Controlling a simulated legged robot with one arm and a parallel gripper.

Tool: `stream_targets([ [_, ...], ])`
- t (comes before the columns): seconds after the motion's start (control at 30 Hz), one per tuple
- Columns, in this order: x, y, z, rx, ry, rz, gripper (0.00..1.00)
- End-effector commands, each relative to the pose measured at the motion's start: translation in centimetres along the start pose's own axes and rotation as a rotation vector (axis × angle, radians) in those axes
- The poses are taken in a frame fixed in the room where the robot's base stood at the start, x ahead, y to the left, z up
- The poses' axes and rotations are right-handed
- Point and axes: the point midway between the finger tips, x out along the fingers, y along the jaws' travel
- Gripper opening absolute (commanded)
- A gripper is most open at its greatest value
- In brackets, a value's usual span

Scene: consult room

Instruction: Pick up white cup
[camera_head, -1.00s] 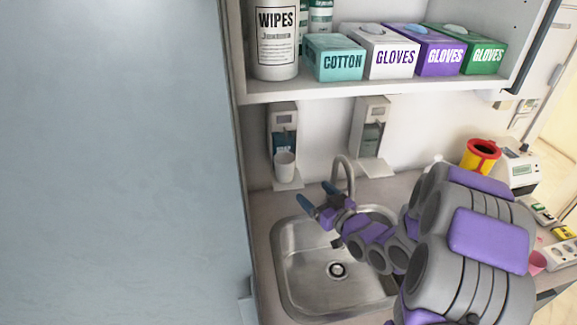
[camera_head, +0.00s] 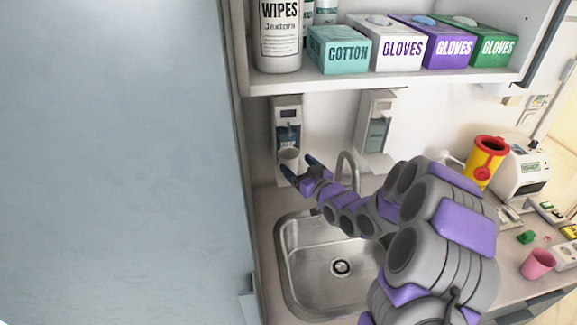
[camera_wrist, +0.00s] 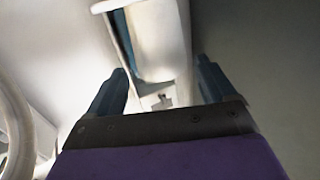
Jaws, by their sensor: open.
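In the wrist view a white rounded shape, apparently the cup (camera_wrist: 158,40), lies ahead between the lines of the two open fingers (camera_wrist: 162,85). I cannot tell whether the fingers reach around it.
The tap (camera_head: 348,178) and sink (camera_head: 315,275) are close to my arm. A second dispenser (camera_head: 376,122) hangs to the right. A shelf (camera_head: 330,82) with wipes and glove boxes is above. A tall blue-grey panel (camera_head: 120,160) fills the left. A pink cup (camera_head: 537,263) stands on the counter.

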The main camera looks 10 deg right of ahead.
Motion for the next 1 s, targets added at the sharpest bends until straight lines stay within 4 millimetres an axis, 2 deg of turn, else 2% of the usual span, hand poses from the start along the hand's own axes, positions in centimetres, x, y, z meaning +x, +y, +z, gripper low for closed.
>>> stream_targets([
  [0.27, 1.6, -0.1, -0.2, -0.001, 0.005, 0.000, 0.84],
  [0.6, 5.4, -0.2, -0.2, 0.000, 0.003, -0.001, 0.84],
  [0.93, 5.8, -0.1, -0.2, 0.000, 0.001, 0.001, 0.84],
  [1.0, 5.8, -0.1, -0.2, 0.000, 0.001, 0.001, 0.78],
])
